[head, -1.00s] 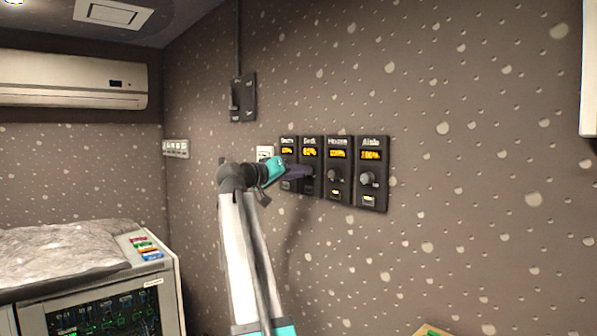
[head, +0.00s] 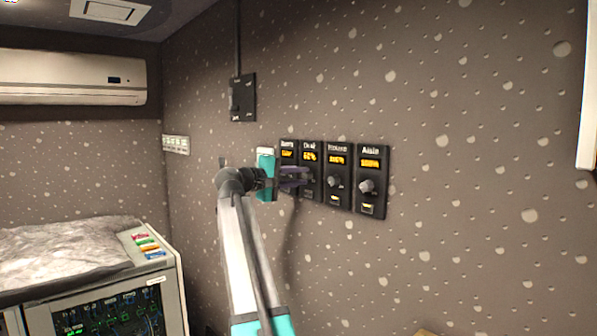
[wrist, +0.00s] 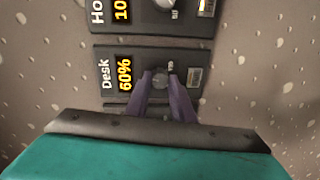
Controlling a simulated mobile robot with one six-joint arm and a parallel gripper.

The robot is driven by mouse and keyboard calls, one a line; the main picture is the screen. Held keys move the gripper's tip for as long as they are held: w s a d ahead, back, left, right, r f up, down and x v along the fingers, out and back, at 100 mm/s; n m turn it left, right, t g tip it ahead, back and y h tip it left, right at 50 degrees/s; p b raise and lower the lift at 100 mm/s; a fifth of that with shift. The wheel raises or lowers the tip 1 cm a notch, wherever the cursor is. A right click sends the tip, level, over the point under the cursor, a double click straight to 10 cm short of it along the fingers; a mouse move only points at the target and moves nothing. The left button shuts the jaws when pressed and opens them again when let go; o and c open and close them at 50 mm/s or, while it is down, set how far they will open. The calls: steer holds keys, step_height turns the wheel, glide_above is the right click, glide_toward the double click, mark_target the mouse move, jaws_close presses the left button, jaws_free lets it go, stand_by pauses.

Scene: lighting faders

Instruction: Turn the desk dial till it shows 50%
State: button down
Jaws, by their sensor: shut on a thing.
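The desk dial panel (head: 309,156) is the second from the left in a row of black dial panels on the wall. In the wrist view its panel (wrist: 103,88) carries the label "Desk" and an orange display (wrist: 125,74) reading 60%. Its round dark knob (wrist: 160,80) sits between my gripper's two purple fingers. My gripper (wrist: 167,82) is shut on this knob. In the head view my gripper (head: 300,174) reaches the panel from the left and hides part of the knob.
The House panel (head: 338,187) and Aisle panel (head: 371,198) are close to the right, each with its own knob. Another panel (head: 287,150) is just left, partly behind my gripper. A wall switch (head: 243,98) is above left. A console (head: 165,280) stands at lower left.

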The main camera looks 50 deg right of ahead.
steer(key=shift+w+r+n+p, duration=0.1)
steer(key=shift+n+p, duration=1.15)
steer(key=shift+n, duration=0.55)
steer(key=c, duration=1.5)
jaws_free()
steer(key=shift+c, duration=0.2)
steer(key=shift+a, duration=0.15)
steer(key=w+a+b, duration=0.1)
steer(key=a+b, duration=0.3)
steer(key=a, duration=0.9)
steer(key=shift+a+r, duration=0.2)
steer(key=shift+r, duration=0.15)
steer(key=shift+w, duration=0.1)
